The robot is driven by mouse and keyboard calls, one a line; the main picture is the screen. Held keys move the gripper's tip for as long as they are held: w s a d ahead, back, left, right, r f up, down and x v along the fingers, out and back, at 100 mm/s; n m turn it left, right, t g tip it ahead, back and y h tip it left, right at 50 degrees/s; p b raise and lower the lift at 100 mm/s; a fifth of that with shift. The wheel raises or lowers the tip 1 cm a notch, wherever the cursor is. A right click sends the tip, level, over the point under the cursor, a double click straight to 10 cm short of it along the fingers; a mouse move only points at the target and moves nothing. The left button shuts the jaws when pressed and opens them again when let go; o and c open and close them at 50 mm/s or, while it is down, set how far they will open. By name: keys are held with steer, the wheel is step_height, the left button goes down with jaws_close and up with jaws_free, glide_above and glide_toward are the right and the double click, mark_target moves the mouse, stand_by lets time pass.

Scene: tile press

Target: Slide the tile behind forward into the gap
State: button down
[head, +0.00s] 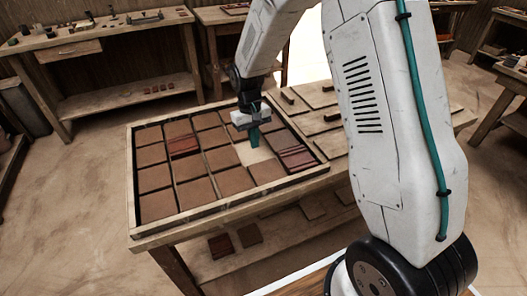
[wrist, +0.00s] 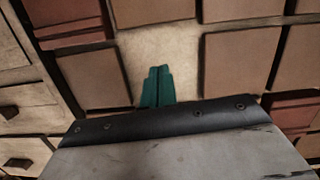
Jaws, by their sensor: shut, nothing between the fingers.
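The gap (head: 262,155) is a pale bare square among brown tiles in the wooden tray (head: 132,190). It also shows in the wrist view (wrist: 160,45). The tile behind it (head: 238,133) is brown and partly covered by my gripper in the head view; in the wrist view my gripper's body hides it. My gripper (head: 254,146) points down with its teal fingers shut and empty. In the wrist view the fingertips (wrist: 160,69) are over the gap's back part. I cannot tell whether they touch the tile or the tray floor.
Plain tiles border the gap at left (head: 221,158), right (head: 282,140) and front (head: 267,172). A dark red ridged tile (head: 296,158) lies at front right, another (head: 183,146) further left. Boards with dark handles (head: 320,122) lie right of the tray.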

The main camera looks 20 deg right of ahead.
mark_target(271, 172)
steer(key=s, duration=0.7)
steer(key=s+d, duration=0.1)
steer(key=s, duration=0.3)
steer(key=shift+s+f, duration=0.2)
steer(key=shift+s, duration=0.1)
steer(key=shift+w+f, duration=0.1)
steer(key=shift+f, duration=0.55)
steer(key=shift+s, duration=0.2)
steer(key=shift+w+a, duration=0.1)
steer(key=shift+w, duration=0.55)
steer(key=shift+r, duration=0.1)
